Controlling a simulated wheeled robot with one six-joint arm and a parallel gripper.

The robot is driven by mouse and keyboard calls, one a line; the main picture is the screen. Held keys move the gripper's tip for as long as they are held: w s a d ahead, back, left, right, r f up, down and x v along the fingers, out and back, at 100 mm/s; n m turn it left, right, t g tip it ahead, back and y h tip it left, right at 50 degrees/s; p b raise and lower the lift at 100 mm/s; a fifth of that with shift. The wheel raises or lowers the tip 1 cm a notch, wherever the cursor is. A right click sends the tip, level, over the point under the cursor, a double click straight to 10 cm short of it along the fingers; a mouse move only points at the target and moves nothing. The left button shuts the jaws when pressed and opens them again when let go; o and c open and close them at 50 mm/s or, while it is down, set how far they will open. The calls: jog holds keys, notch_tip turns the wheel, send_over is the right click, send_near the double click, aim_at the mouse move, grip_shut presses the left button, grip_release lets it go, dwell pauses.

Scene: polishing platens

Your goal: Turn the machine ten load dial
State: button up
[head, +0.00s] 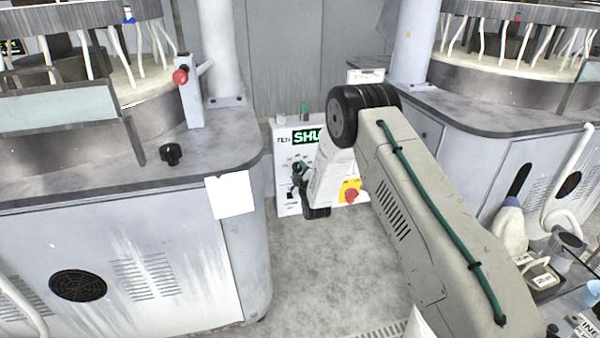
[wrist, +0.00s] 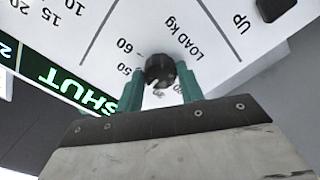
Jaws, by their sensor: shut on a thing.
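The load dial (wrist: 160,68) is a small black knob on a white panel, beside the printed words LOAD kg and the marks 50 and 60 in the wrist view. My gripper (wrist: 160,78) has its two green fingers shut on the dial, one on each side. In the head view the white control box (head: 285,205) marked TEN stands between two machines, with a green-lit display reading SHU.
A red button on a yellow plate (head: 350,190) is on the box, right of my wrist. A black knob (head: 171,154) and a red knob (head: 180,76) are on the left machine. The grey floor (head: 320,265) in front of the box is clear.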

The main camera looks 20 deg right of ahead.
dwell(0.3)
jog(key=o, duration=1)
jog(key=shift+s, duration=0.1)
jog(key=s, duration=0.7)
jog(key=shift+s, duration=0.35)
